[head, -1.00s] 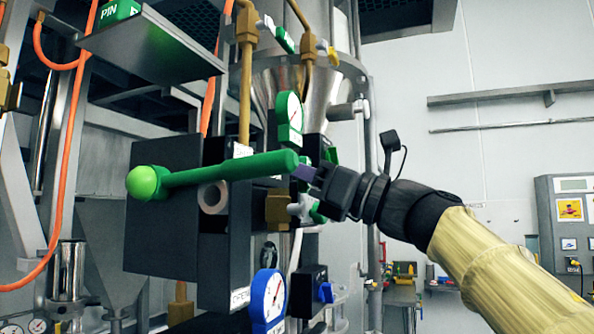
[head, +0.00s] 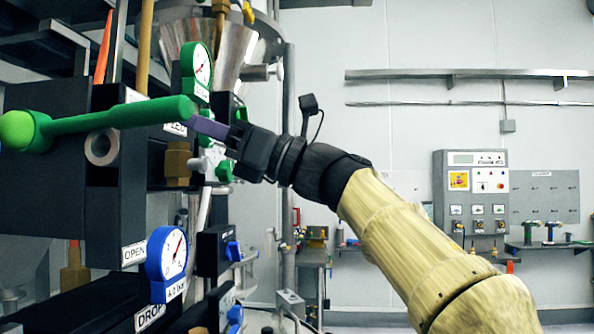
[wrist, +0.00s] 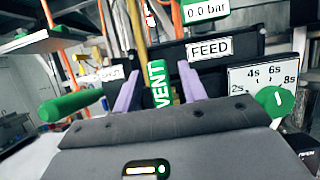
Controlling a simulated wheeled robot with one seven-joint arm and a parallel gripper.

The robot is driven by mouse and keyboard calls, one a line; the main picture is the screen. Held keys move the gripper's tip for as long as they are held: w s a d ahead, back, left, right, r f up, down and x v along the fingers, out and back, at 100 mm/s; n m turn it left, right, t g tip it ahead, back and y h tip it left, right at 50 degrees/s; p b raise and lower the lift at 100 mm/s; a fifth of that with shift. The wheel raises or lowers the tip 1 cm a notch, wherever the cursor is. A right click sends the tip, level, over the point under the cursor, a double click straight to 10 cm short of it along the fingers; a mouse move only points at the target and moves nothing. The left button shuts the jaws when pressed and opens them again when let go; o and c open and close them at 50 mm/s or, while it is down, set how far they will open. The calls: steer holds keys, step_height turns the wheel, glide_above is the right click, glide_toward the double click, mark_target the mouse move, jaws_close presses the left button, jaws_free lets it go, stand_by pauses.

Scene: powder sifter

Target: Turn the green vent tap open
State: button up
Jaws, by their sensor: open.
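My gripper (head: 206,127) has its purple fingers beside the right end of a long green lever (head: 110,117) with a ball knob. In the wrist view the two fingers (wrist: 156,92) stand apart with a green label reading VENT (wrist: 158,86) in the gap between them, further off. The tap's own handle is not clear there; the body of my gripper hides what lies below the label. Small green and white parts (head: 222,168) sit below and behind the fingers in the head view; I cannot tell if one is the vent tap. Nothing is seen held.
A FEED label (wrist: 209,49) and a timer panel with a green knob (wrist: 272,101) lie right of the fingers. A blue gauge (head: 168,253) and a green gauge (head: 196,70) flank the dark valve blocks. Open space lies to the right.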

steer(key=w+b+v, duration=0.1)
steer(key=b+v, duration=0.3)
steer(key=v, duration=1.1)
steer(key=shift+s, duration=0.4)
steer(key=shift+d+f, duration=0.1)
steer(key=shift+d, duration=0.05)
steer(key=w+d+f+m+t+h, duration=0.45)
steer(key=w+m+t, duration=0.4)
steer(key=m, duration=0.45)
steer(key=w+d+f+m+t+h, duration=0.35)
steer(key=w+f+m+t, duration=0.25)
steer(key=w+m+t, duration=0.45)
steer(key=d+f+m+g+h, duration=0.3)
steer(key=f+m+h, duration=0.55)
steer(key=f, duration=0.65)
steer(key=d+f+m+g+h, duration=0.2)
steer(key=d+f+m+h, duration=0.25)
steer(key=f+m, duration=0.8)
steer(key=s+f+m+g+h, duration=0.1)
steer(key=s+f+m+g, duration=1)
steer(key=s+f, duration=1.55)
step_height(320, 180, up, 17)
steer(key=w+n+g+p, duration=0.1)
steer(key=n+g+p, duration=0.1)
steer(key=p, duration=1.6)
